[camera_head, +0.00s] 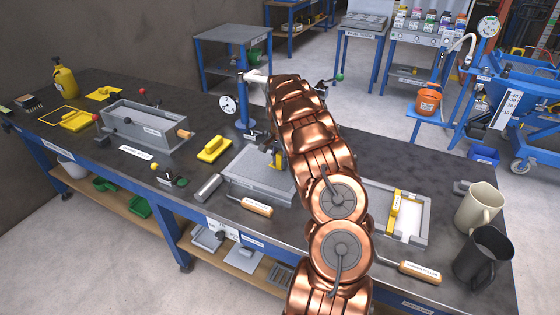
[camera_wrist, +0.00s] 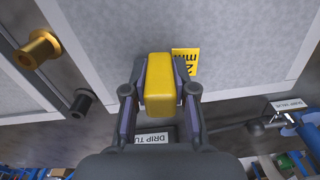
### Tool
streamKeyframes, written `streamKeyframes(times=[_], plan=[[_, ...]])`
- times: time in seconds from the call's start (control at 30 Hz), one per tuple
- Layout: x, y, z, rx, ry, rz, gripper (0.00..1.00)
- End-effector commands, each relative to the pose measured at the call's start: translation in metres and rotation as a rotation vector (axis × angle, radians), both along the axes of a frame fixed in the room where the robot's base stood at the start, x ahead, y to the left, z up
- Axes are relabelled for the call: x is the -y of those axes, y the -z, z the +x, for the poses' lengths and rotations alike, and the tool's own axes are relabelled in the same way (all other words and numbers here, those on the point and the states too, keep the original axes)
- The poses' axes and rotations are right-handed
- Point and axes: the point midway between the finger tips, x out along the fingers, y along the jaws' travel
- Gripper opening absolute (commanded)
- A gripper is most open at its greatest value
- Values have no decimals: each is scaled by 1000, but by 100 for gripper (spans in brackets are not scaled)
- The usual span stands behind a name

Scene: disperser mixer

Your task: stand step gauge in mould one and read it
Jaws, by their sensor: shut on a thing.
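My gripper (camera_wrist: 160,92) is shut on a yellow block (camera_wrist: 158,75), which I take to be the step gauge's grip. A yellow plate marked "2" and "min" (camera_wrist: 187,62) shows just beyond it. Below is a pale grey speckled surface (camera_wrist: 235,45) with a whitish edge. In the head view the yellow gauge (camera_head: 277,158) shows beside my arm, over a shallow grey tray-like mould (camera_head: 250,178). My arm hides part of that mould and most of the gripper. I cannot tell whether the gauge touches the surface or which mould number this is.
A second framed mould (camera_head: 424,222) with a yellow piece (camera_head: 395,208) lies right of my arm, near two mugs (camera_head: 480,208).

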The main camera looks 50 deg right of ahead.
Motion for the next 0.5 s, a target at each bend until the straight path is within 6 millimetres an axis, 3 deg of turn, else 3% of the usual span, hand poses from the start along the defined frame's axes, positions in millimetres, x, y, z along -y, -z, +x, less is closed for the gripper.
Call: streamKeyframes(times=[0.17, 0.2, 0.5], plan=[[0, 2, 0, 0, 0, 0, 0], [0, 2, 0, 0, 0, 0, 28], [0, 1, 0, 0, 0, 0, 56]])
